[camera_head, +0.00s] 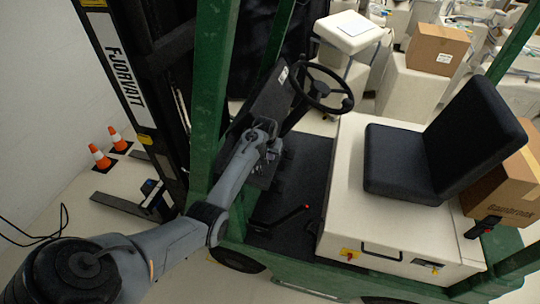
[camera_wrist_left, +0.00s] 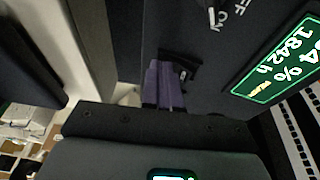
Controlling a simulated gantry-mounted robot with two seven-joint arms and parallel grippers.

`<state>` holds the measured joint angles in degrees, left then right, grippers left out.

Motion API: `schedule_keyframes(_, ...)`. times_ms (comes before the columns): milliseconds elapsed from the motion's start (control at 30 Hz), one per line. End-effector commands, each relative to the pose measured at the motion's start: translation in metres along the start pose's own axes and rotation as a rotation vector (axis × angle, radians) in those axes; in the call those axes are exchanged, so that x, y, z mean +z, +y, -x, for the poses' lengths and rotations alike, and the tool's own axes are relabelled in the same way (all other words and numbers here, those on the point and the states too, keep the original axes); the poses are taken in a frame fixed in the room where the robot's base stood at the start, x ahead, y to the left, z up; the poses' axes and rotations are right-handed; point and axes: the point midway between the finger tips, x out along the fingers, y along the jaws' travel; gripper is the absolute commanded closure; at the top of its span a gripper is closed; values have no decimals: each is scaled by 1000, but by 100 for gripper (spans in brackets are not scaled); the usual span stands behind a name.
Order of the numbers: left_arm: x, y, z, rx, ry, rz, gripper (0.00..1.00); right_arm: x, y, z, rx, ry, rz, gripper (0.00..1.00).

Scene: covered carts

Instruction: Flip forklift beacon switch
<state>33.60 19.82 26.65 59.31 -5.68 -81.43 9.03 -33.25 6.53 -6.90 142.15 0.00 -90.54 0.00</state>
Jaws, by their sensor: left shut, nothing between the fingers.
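The forklift's dark dashboard panel (camera_head: 262,100) stands left of the steering wheel. My left arm reaches across to it, and my left gripper (camera_head: 272,150) is at the panel's lower part. In the left wrist view, the purple-grey fingers (camera_wrist_left: 164,88) are closed together with nothing between them. Their tips are at a small black rocker-like switch (camera_wrist_left: 181,66) on the dark panel; I cannot tell whether they touch it. White ON/OFF lettering (camera_wrist_left: 228,14) is printed nearby. The switch is too small or hidden to make out in the head view. My right gripper is out of view.
A green lit display (camera_wrist_left: 284,62) is beside the switch. The steering wheel (camera_head: 322,88), the black seat (camera_head: 395,160) and the green posts (camera_head: 213,90) surround the cab. A red-tipped lever (camera_head: 306,208) rises from the floor. Orange cones (camera_head: 99,157) stand left.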

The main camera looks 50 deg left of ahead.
Motion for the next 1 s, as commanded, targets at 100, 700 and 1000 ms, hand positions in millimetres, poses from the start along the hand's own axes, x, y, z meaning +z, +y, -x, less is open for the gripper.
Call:
schedule_keyframes(100,-1,-5,3,0,0,0,100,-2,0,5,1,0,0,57)
schedule_keyframes(700,-1,-13,4,0,1,0,100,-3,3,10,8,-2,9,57)
schedule_keyframes(1000,-11,0,30,4,4,-9,100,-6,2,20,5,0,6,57)
